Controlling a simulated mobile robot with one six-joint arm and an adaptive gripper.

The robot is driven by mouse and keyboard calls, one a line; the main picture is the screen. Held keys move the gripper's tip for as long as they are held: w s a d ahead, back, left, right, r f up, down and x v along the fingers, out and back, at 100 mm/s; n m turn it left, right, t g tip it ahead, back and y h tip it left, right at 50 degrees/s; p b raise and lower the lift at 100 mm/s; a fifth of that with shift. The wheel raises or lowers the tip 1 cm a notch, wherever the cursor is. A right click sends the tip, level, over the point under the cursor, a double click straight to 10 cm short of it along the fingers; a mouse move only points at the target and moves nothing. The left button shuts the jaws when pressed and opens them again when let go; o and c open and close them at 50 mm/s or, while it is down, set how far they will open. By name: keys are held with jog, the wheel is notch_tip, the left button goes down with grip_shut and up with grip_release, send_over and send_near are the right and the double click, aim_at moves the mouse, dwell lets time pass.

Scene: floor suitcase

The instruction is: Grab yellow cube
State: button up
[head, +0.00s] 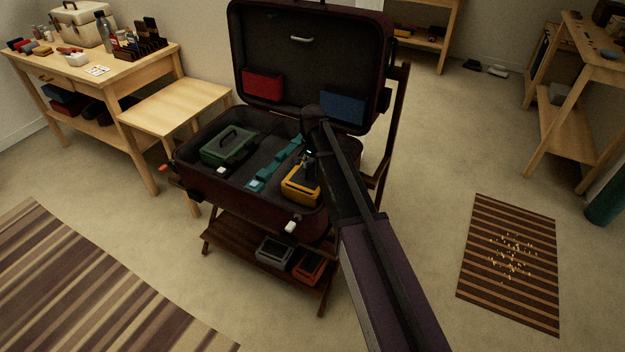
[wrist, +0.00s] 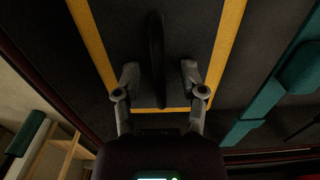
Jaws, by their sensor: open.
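The yellow object is a yellow-sided case (head: 297,194) with a dark top, in the right part of the open suitcase (head: 190,180); no plain yellow cube shows. In the wrist view its yellow rim (wrist: 227,42) frames a dark panel, and a dark upright handle (wrist: 157,45) stands along its middle. My gripper (wrist: 159,78) is open, with one finger on each side of the handle and a gap on both sides. In the head view my gripper (head: 306,164) is just above the case, and my arm hides part of it.
A green case (head: 226,147) and a teal strip (head: 273,166) lie left of the yellow case. The raised lid (head: 310,60) stands behind, with red (head: 262,86) and blue (head: 343,106) pouches. A bare low wooden table (head: 176,104) is at left.

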grip_shut()
jog(key=shift+r, duration=0.15)
dwell(0.4)
notch_tip(320, 180, up, 10)
jog(key=p, duration=1)
dwell(0.6)
